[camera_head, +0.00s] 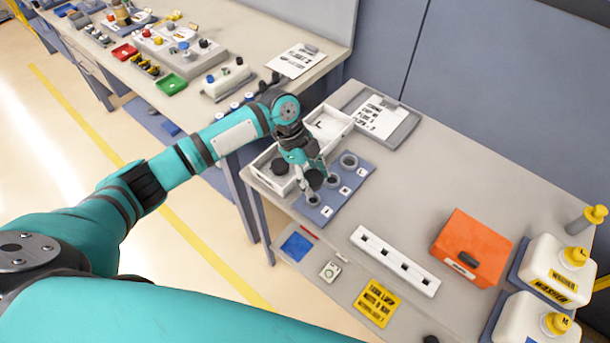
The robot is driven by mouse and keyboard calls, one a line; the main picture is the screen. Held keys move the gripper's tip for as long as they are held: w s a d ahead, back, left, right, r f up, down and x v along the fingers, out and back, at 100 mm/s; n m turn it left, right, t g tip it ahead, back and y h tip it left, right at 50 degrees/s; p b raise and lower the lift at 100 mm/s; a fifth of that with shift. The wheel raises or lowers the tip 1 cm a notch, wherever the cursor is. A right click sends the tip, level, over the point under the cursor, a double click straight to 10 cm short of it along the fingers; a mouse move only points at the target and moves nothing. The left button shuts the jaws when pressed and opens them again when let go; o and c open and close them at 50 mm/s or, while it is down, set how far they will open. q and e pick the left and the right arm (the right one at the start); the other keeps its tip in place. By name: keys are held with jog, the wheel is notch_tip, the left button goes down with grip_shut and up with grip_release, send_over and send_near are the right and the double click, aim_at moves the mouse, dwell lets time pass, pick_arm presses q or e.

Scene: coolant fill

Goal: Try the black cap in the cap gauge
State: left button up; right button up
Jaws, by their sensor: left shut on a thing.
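The cap gauge is a blue plate (345,197) with several grey rings and white labels, near the left edge of the bench. One ring (349,160) at the far end is empty, and another ring (313,199) shows at the near end. My left gripper (314,176) reaches down over the gauge and is shut on a black cap (316,180). The cap is at or just above the middle ring (331,181); I cannot tell whether it touches it. The fingers partly hide the cap and the rings.
A white divided tray (258,176) beside the gauge holds another dark round piece (280,166). A clipboard (381,118) lies behind. An orange box (471,248), a white slotted strip (395,261) and white washer bottles (556,270) stand to the right.

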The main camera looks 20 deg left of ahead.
aim_at(314, 187)
pick_arm(q)
jog(key=shift+w+d, duration=0.1)
jog(key=shift+d, duration=0.1)
jog(key=shift+f, duration=0.1)
jog(key=shift+a+f+b, duration=0.1)
jog(key=shift+f+b, duration=0.25)
jog(key=shift+f, duration=0.25)
notch_tip(314, 187, down, 2)
jog(key=shift+f+b, duration=0.25)
jog(key=shift+b, duration=0.6)
jog(key=shift+f+b, duration=0.45)
jog(key=shift+f, duration=0.3)
pick_arm(e)
jog(key=f, duration=0.3)
jog(key=shift+w+d+f, duration=0.15)
jog(key=shift+w+d, duration=0.1)
jog(key=shift+d, duration=0.1)
pick_arm(q)
jog(key=shift+p, duration=0.3)
pick_arm(e)
jog(key=shift+a+r, duration=0.3)
